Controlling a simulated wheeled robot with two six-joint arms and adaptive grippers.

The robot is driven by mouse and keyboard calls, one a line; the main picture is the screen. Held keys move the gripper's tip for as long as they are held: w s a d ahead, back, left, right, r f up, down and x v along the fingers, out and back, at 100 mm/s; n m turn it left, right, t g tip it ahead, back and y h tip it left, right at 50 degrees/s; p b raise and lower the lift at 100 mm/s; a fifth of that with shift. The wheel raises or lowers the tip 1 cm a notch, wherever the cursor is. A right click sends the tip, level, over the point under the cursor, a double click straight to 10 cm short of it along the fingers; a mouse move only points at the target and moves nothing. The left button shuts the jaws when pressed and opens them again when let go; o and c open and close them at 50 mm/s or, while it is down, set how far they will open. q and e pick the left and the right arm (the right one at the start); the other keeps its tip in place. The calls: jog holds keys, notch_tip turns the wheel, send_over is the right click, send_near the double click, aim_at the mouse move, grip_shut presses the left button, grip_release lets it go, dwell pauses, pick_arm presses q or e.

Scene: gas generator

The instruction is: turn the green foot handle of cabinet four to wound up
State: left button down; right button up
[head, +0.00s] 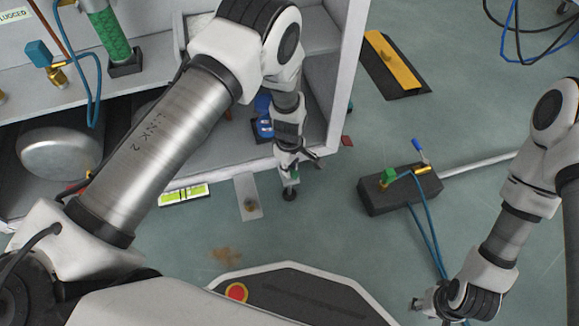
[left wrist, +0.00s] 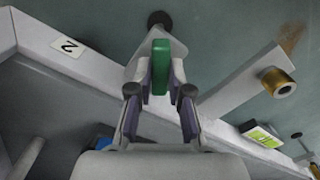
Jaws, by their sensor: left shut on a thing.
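The green foot handle (left wrist: 160,66) stands between the fingers of my left gripper (left wrist: 160,72) in the left wrist view, and the gripper is shut on it. The handle sits at the cabinet's lower edge, beside a dark round foot (left wrist: 159,20). A label (left wrist: 68,47) on the cabinet edge appears to read 2. My right gripper (head: 440,303) is low at the lower right, its fingers unclear.
A green-yellow level (head: 184,195) lies along the cabinet's front edge. A grey plate (head: 248,197) with a brass knob (left wrist: 278,82) sticks out beside it. A black block (head: 400,188) with valve and blue hoses lies right on the floor. Floor between is clear.

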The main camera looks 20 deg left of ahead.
pick_arm(q)
jog(key=n+b, duration=0.1)
jog(key=n, duration=0.4)
jog(key=shift+f+n, duration=0.1)
jog(key=shift+n, duration=0.2)
jog(key=n+b, duration=0.1)
jog(key=n, duration=0.4)
jog(key=shift+n, duration=0.3)
jog(key=c, duration=1.1)
grip_release()
notch_tip(320, 180, up, 12)
jog(key=shift+r, duration=0.1)
